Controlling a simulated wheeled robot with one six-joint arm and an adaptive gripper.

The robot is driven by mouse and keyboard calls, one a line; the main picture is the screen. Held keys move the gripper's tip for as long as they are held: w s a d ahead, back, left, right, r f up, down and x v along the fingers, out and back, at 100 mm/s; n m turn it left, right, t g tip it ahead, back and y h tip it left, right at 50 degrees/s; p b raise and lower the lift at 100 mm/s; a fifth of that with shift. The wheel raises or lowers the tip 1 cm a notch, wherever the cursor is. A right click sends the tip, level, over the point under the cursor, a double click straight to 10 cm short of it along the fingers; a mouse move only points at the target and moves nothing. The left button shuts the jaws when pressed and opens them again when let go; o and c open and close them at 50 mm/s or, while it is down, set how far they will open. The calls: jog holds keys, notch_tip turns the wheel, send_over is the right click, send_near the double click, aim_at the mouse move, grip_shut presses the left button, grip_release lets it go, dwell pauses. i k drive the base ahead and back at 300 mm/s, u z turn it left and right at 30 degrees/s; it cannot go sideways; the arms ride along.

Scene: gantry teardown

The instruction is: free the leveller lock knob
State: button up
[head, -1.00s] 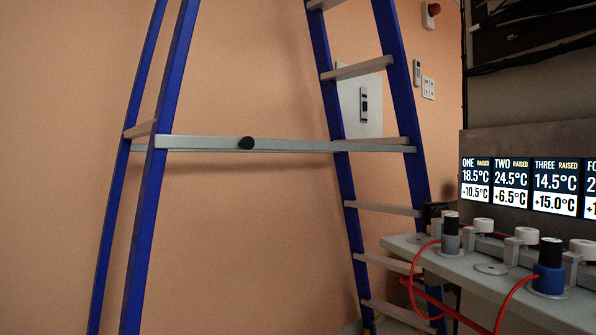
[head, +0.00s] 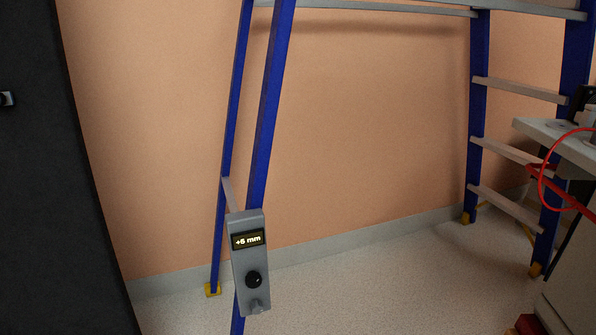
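A grey leveller box (head: 248,262) is fixed low on the front left leg of the blue gantry frame. Below the display sits a round black knob (head: 253,280), and below that a grey knob or lever (head: 258,305) juts from the bottom of the box. I cannot tell from the picture which of these is the lock. My gripper is not in view.
The blue frame (head: 270,100) stands before an orange wall, with rungs at right and yellow feet. Speckled floor (head: 380,285) is open between its sides. A dark cabinet (head: 85,200) rises at left. A bench (head: 560,140) with red cable stands at right.

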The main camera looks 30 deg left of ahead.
aim_at(256, 307)
jog(key=u, duration=1.8)
